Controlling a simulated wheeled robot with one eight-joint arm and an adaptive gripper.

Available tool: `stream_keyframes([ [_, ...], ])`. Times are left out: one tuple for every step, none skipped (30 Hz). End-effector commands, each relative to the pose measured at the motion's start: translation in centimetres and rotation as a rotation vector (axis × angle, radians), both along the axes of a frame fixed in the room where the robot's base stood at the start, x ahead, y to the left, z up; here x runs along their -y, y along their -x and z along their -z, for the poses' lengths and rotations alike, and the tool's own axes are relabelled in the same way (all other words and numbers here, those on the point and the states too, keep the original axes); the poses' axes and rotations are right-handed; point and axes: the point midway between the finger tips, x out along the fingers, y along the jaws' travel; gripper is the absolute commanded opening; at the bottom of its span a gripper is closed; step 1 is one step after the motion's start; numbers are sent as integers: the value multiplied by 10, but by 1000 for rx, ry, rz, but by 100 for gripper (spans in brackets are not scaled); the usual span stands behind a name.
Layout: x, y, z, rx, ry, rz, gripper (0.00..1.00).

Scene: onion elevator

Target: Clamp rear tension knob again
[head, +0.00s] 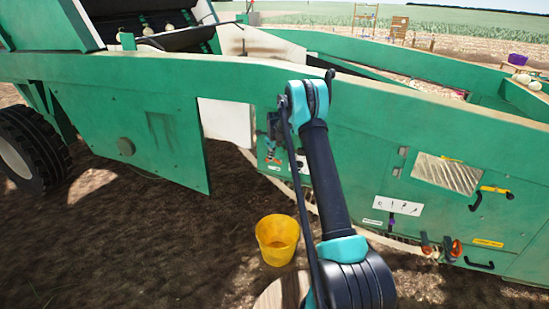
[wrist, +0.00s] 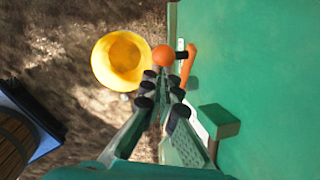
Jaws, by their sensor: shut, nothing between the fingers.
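An orange ball-shaped knob (wrist: 163,56) on a short dark stem sticks out from the green machine's side in the wrist view, beside an orange lever (wrist: 189,62). I take this to be the tension knob, though no label is readable. My gripper (wrist: 160,80) is shut and empty, its fingertips pointing at the ball and just short of it or touching; I cannot tell which. In the head view my gripper (head: 271,132) is small and partly hidden by my arm, close to the panel, with orange parts (head: 273,159) just below it.
A yellow bucket (head: 277,239) stands on the soil below; it also shows in the wrist view (wrist: 122,61). A green block (wrist: 219,121) juts from the panel right of my fingers. More orange-red knobs (head: 455,249) and a purple knob (head: 391,221) sit on the panel further right.

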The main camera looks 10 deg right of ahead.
Motion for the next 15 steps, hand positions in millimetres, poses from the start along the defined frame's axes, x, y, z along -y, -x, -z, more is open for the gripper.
stream_keyframes([
  [-6, -2, 2, -19, 40, -6, 0],
  [-7, -3, 3, -29, 65, -4, 0],
  [-9, -4, 4, -45, 98, -3, 0],
  [-11, -5, 5, -55, 123, -4, 0],
  [-12, -5, 6, -67, 147, -4, 0],
  [-14, -6, 8, -80, 178, -3, 0],
  [-15, -7, 9, -91, 200, -3, 0],
  [-17, -7, 10, -101, 222, -3, 0],
  [-18, -8, 12, -113, 250, -3, 0],
  [-18, -8, 13, -122, 270, -2, 0],
  [-20, -9, 14, -132, 288, -2, 0],
  [-21, -9, 15, -142, 313, -2, 0],
  [-22, -9, 16, -150, 330, -2, 0],
  [-22, -10, 17, -156, 346, -1, 0],
  [-23, -10, 18, -166, 365, -1, 0],
])
